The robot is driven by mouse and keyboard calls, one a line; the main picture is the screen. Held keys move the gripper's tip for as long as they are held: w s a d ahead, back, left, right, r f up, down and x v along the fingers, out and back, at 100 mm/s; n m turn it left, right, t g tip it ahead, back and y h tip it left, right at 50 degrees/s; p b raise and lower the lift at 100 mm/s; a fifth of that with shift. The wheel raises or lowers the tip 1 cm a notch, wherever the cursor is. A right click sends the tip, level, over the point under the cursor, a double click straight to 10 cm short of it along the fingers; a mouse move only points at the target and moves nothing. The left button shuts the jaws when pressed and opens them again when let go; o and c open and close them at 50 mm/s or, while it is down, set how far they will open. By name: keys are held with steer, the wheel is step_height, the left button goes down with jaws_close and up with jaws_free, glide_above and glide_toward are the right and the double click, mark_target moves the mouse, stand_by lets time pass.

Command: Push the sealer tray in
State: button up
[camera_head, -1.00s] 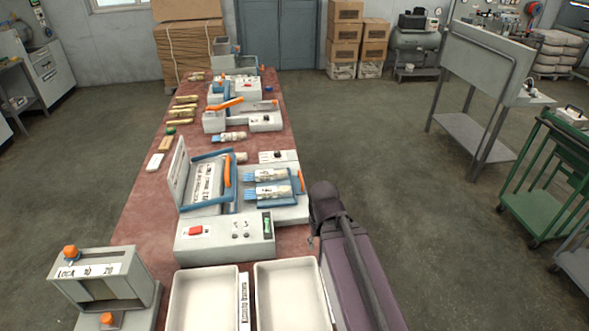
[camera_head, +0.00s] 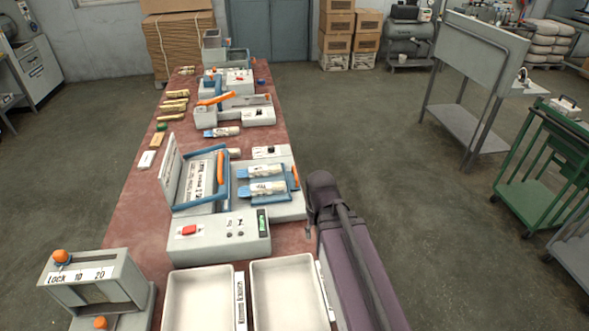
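The sealer (camera_head: 220,233) is a pale grey machine on the red bench, with a red button and a green switch on its front. Its lid (camera_head: 172,175) stands raised at the left. A blue frame with an orange handle (camera_head: 220,168) is beside the lid. The blue sealer tray (camera_head: 288,182) sticks out at the right side of the machine, with two wrapped packs (camera_head: 266,188) lying on it. My purple arm link and dark joint are close to the right of the tray, with a visible gap. My gripper cannot be made out.
Two white bins (camera_head: 283,292) stand in front of the sealer. A grey press with orange knobs (camera_head: 95,275) is at the front left. More machines (camera_head: 240,112) stand farther along the bench (camera_head: 130,215). The floor to the right is open up to a green cart (camera_head: 545,160).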

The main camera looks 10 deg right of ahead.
step_height(320, 180, up, 6)
steer(key=y+p, duration=0.2)
steer(key=p, duration=0.4)
glide_above(295, 171)
steer(key=d, duration=0.3)
steer(key=shift+w+r, duration=0.1)
steer(key=shift+w, duration=0.05)
steer(key=shift+f+b, duration=0.2)
steer(key=shift+b, duration=0.1)
steer(key=a+f+b, duration=0.1)
steer(key=f+b, duration=0.7)
steer(key=a+f+b, duration=0.1)
steer(key=f+b, duration=0.4)
steer(key=shift+a+f, duration=0.1)
steer(key=shift+a, duration=0.25)
jaws_close()
